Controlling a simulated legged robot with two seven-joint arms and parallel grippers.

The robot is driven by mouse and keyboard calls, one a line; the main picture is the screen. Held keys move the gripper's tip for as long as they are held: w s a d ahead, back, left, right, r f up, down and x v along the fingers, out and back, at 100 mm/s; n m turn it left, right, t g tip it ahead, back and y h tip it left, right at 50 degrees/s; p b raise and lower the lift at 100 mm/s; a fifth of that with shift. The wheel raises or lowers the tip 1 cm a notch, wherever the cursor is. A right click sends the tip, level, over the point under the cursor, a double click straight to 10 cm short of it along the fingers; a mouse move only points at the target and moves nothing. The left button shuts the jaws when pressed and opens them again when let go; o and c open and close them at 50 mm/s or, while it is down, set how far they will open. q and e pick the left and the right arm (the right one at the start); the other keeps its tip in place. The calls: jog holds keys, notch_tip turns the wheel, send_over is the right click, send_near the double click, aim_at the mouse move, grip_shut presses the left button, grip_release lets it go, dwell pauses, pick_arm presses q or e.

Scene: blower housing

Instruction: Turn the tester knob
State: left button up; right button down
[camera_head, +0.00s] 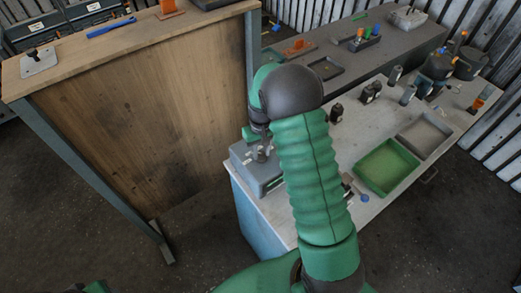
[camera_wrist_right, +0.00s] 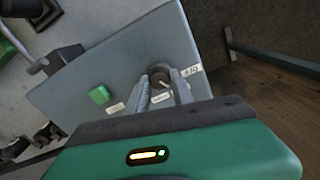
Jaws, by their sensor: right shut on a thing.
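The tester is a grey box (camera_head: 250,170) on the near left corner of the light workbench in the head view. The dark round tester knob (camera_wrist_right: 158,75) is on this panel. My right gripper (camera_wrist_right: 164,84) is shut on the knob, one finger on either side of it. In the head view my right gripper (camera_head: 262,153) is over the box, partly hidden by my arm. My left gripper is not in view.
A green tray (camera_head: 386,168) and a grey tray (camera_head: 424,136) lie on the workbench right of my arm. Several dark small parts stand behind them. A tall wooden-sided bench (camera_head: 150,110) stands left, with a floor gap between. A dark table (camera_head: 335,45) is behind.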

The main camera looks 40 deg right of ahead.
aim_at(261, 153)
jog(key=shift+m, duration=0.8)
jog(key=c, duration=1.1)
grip_release()
jog(key=shift+r, duration=0.4)
notch_tip(261, 153, up, 16)
jog(key=b, duration=0.2)
jog(key=shift+f, duration=0.1)
